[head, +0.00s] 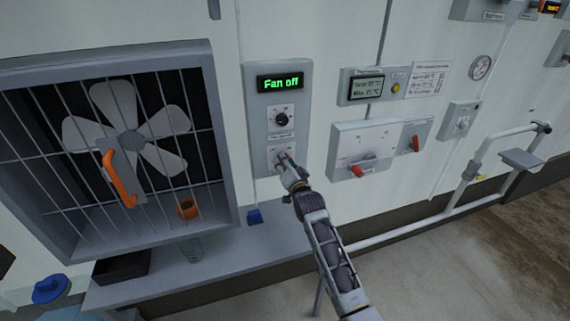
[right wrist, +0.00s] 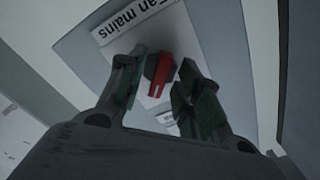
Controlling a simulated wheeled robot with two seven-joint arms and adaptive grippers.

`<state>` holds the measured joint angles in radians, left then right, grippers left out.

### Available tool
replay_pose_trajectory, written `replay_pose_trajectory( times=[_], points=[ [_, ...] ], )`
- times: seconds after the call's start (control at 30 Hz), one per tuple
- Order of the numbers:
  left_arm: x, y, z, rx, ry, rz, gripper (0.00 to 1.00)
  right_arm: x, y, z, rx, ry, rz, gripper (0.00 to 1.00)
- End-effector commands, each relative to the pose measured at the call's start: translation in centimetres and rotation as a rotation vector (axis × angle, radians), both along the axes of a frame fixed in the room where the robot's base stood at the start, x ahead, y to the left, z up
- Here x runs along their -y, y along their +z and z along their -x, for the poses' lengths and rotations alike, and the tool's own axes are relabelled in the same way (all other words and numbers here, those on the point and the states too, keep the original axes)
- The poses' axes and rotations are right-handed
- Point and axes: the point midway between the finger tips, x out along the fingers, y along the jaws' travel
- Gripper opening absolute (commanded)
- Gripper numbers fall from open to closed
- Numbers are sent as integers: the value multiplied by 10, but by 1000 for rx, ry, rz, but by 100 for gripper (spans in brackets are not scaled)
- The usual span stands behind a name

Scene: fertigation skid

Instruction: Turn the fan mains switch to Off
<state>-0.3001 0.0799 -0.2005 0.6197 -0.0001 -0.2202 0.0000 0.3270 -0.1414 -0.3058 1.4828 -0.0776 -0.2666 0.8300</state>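The fan mains switch has a red handle (right wrist: 160,70) on a white plate lettered "Fan mains" in the right wrist view. In the head view it sits low on the grey fan control panel (head: 259,120), mostly hidden by my right gripper (head: 284,160). In the right wrist view the two dark fingers of my right gripper (right wrist: 158,88) stand apart, one on each side of the red handle, with narrow gaps visible. My left gripper is not in view.
A black knob (head: 282,119) sits above the switch. Left is a caged fan (head: 128,143) with an orange handle (head: 119,178). Right is a box with red levers (head: 357,171). A grey shelf (head: 225,257) runs below, with a blue item (head: 255,216) on it.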

Motion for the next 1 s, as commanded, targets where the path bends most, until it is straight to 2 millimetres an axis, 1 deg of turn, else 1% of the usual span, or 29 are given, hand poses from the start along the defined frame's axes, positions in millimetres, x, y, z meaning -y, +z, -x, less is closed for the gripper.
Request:
replay_pose_trajectory(
  times=[0.17,0.2,0.47,0.77,1.0],
  points=[
    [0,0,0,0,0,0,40,0,0,0,0,0,0,34],
    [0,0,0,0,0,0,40,0,0,0,0,0,0,33],
    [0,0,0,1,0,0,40,0,0,0,0,0,0,0],
    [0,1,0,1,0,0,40,0,0,0,3,0,9,0],
    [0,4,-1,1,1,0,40,1,0,0,23,-1,72,0]
  ],
)
